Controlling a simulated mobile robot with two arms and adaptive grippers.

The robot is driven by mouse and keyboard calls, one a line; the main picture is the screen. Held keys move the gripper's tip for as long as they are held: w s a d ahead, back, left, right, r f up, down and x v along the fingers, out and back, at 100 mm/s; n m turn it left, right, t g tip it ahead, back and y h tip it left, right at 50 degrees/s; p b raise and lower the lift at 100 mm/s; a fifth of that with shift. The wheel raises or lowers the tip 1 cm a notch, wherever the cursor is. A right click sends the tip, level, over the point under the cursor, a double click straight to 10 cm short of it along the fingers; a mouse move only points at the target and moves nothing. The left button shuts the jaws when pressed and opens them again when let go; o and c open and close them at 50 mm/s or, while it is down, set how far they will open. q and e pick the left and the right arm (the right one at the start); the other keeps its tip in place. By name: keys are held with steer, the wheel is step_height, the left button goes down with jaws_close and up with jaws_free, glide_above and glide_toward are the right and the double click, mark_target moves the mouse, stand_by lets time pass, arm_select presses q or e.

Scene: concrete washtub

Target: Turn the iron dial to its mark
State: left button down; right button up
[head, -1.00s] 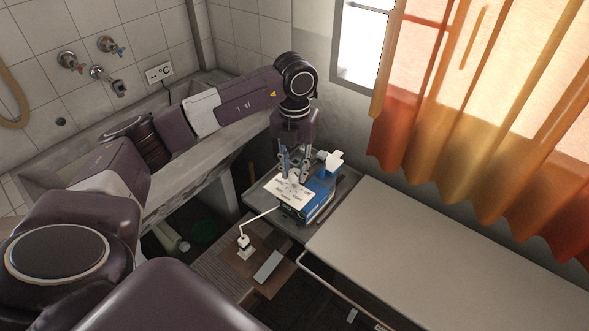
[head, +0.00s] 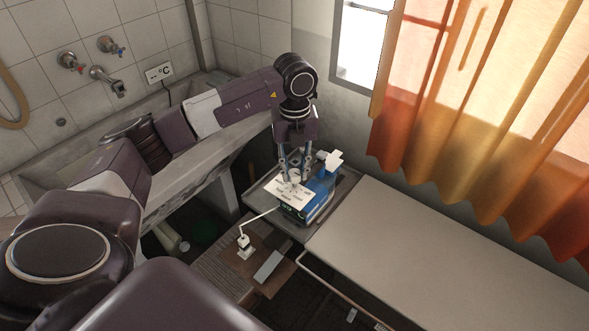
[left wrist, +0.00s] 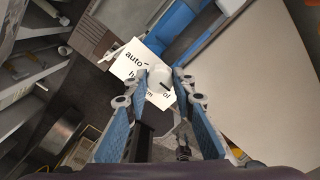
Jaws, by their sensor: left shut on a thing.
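The iron dial (left wrist: 160,75) is a pale round knob with a dark pointer line, on a white card (left wrist: 133,63) with black lettering. I can read "auto"; other words are partly covered. In the head view the card (head: 277,190) lies on the blue box (head: 318,199), and the dial (head: 294,177) is small there. My left gripper (head: 295,172) points down at the card and is shut on the dial, with a finger on each side, as the left wrist view (left wrist: 168,82) also shows. My right gripper is not in view.
A white piece (head: 334,160) stands at the back of the blue box. A thin white rod with a small base (head: 245,250) is in front. A long pale tabletop (head: 440,245) lies to the right, clear. The concrete washtub (head: 185,165) runs behind my left arm.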

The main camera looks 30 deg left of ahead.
mark_target(294, 173)
arm_select(q)
steer(key=shift+r, duration=0.1)
steer(key=c, duration=1.6)
jaws_free()
step_height(294, 173, up, 12)
steer(key=shift+s, duration=0.1)
